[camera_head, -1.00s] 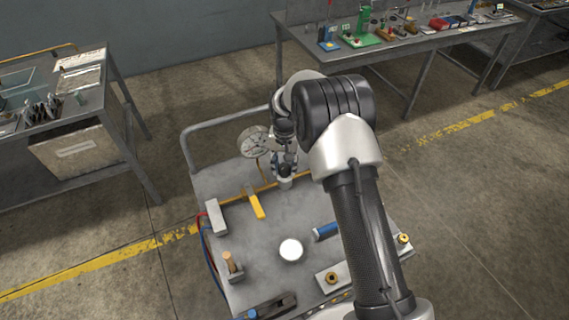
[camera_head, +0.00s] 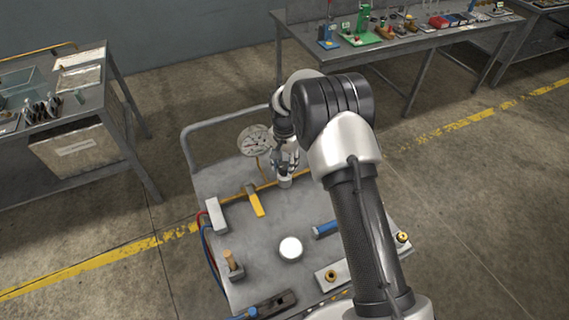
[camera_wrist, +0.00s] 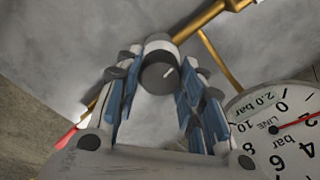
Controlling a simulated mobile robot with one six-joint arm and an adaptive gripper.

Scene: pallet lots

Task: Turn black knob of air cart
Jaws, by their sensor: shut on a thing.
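The air cart (camera_head: 265,235) stands in front of me with a grey top. My gripper (camera_head: 284,168) points down at a pale upright cylinder (camera_head: 285,183) near the cart's far side. In the head view the gripper hides the knob.
A round dial gauge (camera_head: 255,140), with a red needle in the wrist view (camera_wrist: 280,128), stands close beside my gripper. A yellow lever (camera_head: 255,200), a white button (camera_head: 290,248) and a blue-handled part (camera_head: 325,230) are on the cart top. Workbenches stand left and behind.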

